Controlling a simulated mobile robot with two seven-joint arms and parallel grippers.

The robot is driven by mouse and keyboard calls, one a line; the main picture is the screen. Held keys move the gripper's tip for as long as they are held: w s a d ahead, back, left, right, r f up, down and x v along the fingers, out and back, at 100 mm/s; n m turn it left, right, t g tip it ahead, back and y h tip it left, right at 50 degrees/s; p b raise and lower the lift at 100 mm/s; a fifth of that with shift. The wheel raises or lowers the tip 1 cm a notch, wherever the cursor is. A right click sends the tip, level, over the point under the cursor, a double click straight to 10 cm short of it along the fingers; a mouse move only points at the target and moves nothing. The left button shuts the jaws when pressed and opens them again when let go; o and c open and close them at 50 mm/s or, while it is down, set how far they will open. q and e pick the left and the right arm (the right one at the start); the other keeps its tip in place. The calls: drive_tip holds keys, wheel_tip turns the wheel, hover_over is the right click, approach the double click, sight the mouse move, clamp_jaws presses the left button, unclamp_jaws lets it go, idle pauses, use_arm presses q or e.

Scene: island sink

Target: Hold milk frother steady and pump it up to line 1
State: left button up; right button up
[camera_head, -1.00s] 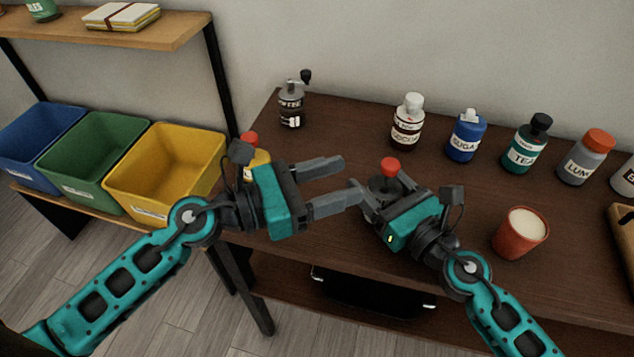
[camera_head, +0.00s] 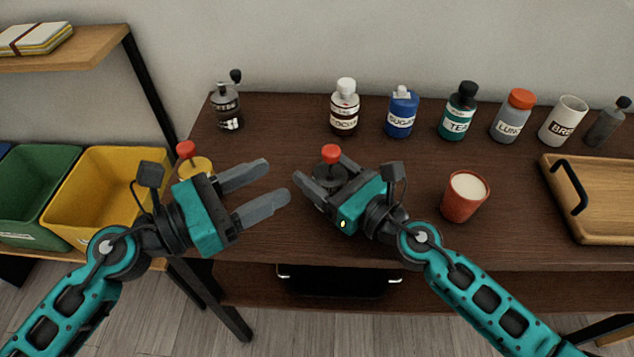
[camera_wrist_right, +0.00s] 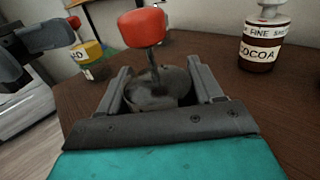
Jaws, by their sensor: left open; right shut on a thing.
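The milk frother (camera_head: 331,177) stands on the dark table, a dark round body with a red knob (camera_head: 331,153) on top. My right gripper (camera_head: 318,187) is shut around its body. In the right wrist view the frother (camera_wrist_right: 158,90) sits between both fingers, with the red knob (camera_wrist_right: 142,28) raised above the lid on a thin rod. My left gripper (camera_head: 279,187) is open and empty, to the left of the frother and apart from it. Any line marks on the frother are hidden or too small to read.
A yellow bottle with a red top (camera_head: 190,162) stands behind my left gripper. A red cup of white liquid (camera_head: 464,196) is right of my right gripper. A grinder (camera_head: 227,105), cocoa bottle (camera_head: 344,108) and several containers line the back. A wooden tray (camera_head: 600,232) is at right.

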drive_tip(key=o, duration=1.2)
